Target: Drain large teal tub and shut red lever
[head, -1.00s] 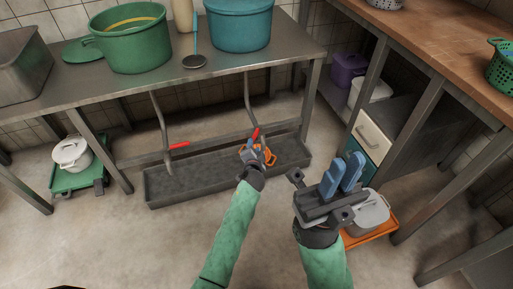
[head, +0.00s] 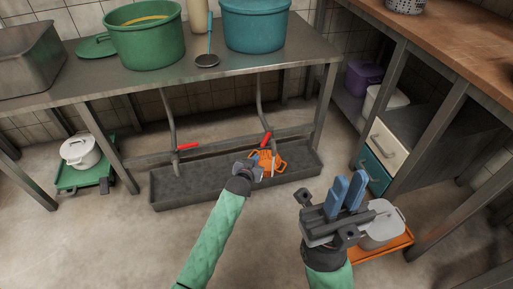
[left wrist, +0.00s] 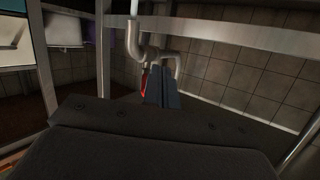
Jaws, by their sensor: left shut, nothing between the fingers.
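The large teal tub (head: 255,28) stands on the metal table at the back; its contents are hidden. A bent drain pipe (head: 261,105) runs down below it, with a tilted red lever (head: 266,139) near its lower end. My left gripper (head: 255,168) is shut and empty, in front of and below this lever, apart from it as far as I can tell. In the left wrist view the fingers (left wrist: 161,88) point at the pipes and partly cover a red lever (left wrist: 145,80).
A second pipe with a level red lever (head: 188,146) hangs below the green tub (head: 145,42). A long grey trough (head: 205,185) lies below both pipes, with an orange object (head: 266,161) by my left gripper. A white pot (head: 382,228) on an orange cart stands to the right.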

